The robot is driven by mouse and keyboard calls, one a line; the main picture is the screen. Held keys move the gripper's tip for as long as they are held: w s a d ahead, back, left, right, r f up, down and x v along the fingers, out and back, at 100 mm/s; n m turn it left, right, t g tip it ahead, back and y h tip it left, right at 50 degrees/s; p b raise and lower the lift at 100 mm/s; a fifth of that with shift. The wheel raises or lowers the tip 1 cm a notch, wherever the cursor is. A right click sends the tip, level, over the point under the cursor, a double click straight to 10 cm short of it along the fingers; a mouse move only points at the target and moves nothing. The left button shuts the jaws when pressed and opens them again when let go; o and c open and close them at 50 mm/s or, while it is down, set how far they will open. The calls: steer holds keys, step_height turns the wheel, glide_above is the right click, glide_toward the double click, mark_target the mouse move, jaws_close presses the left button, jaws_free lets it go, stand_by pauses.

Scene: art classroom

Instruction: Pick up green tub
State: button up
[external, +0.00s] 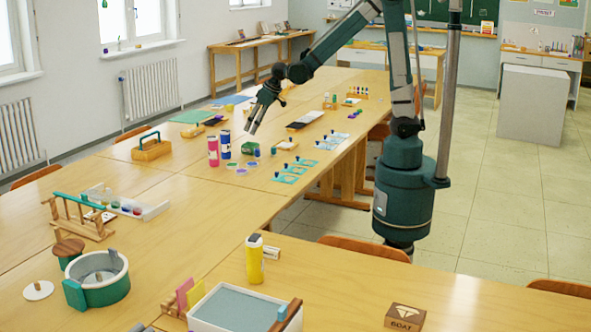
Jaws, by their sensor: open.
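A small dark green tub (250,148) stands on the long wooden table, right of a blue-and-white cylinder (225,145) and a pink cylinder (213,152). A larger round green-and-white tub (112,289) sits at the front left of the table; I cannot tell which one the task means. My gripper (251,129) is open and empty, pointing down above the small green tub and apart from it. Its exact height over the table is hard to judge.
Shallow coloured dishes (240,170) lie in front of the small tub. Teal cards with dark-topped pieces (291,174) lie to its right. A wooden carrier with a handle (151,149) stands to the left. A yellow bottle (254,262) stands nearer the camera. Bare tabletop lies at centre left.

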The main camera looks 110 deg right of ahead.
steer(key=m+g+p, duration=0.1)
steer(key=m+p, duration=0.1)
glide_toward(250, 145)
steer(key=w+a, duration=0.1)
steer(key=a, duration=0.3)
steer(key=shift+w+d+f, duration=0.2)
steer(key=shift+f, duration=0.05)
steer(key=shift+f, duration=0.15)
steer(key=shift+b+x, duration=0.35)
steer(key=shift+x, duration=0.8)
steer(key=shift+f, duration=0.1)
steer(key=shift+b+x, duration=0.85)
steer(key=shift+x, duration=1.65)
steer(key=shift+w, duration=0.15)
steer(key=c, duration=1)
